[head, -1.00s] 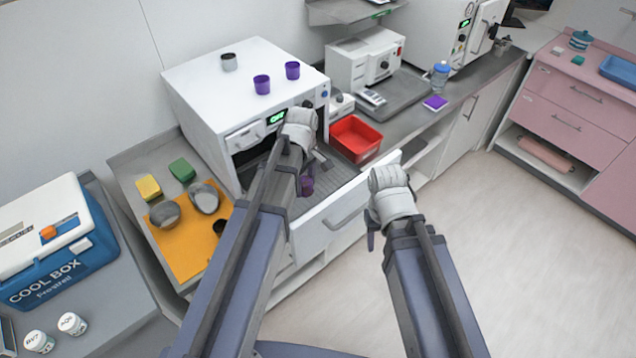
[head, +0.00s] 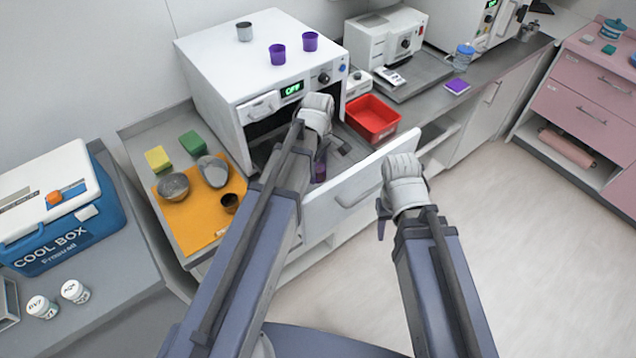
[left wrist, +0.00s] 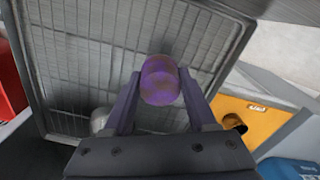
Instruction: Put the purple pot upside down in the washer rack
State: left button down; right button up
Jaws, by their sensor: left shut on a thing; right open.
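A purple pot (left wrist: 160,82) with brownish stains is held between the fingers of my left gripper (left wrist: 158,98). The pot also shows in the head view (head: 319,167), partly hidden by my arm, above the pulled-out rack. I cannot tell which way its mouth faces. The washer rack (left wrist: 185,35) is a wire grid in the open washer (head: 218,75), behind its lowered white door (head: 350,190). A grey metal pot (left wrist: 98,121) shows at the rack's edge in the left wrist view. My right gripper (head: 384,218) is open and empty, right of the door.
Two purple pots (head: 278,54) (head: 310,41) and a grey pot (head: 244,32) stand on the washer. A red tray (head: 372,117) is right of the rack. An orange mat (head: 190,230) on the left holds two metal bowls and a brown pot (head: 229,203). A cool box (head: 60,225) stands at far left.

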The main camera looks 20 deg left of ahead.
aim_at(318, 185)
pick_arm(q)
jog(key=shift+f+b, duration=1.9)
jog(key=shift+b, duration=0.05)
jog(key=shift+r, duration=0.15)
jog(key=shift+c, duration=1)
grip_release()
notch_tip(318, 185, up, 12)
jog(key=p, duration=1.2)
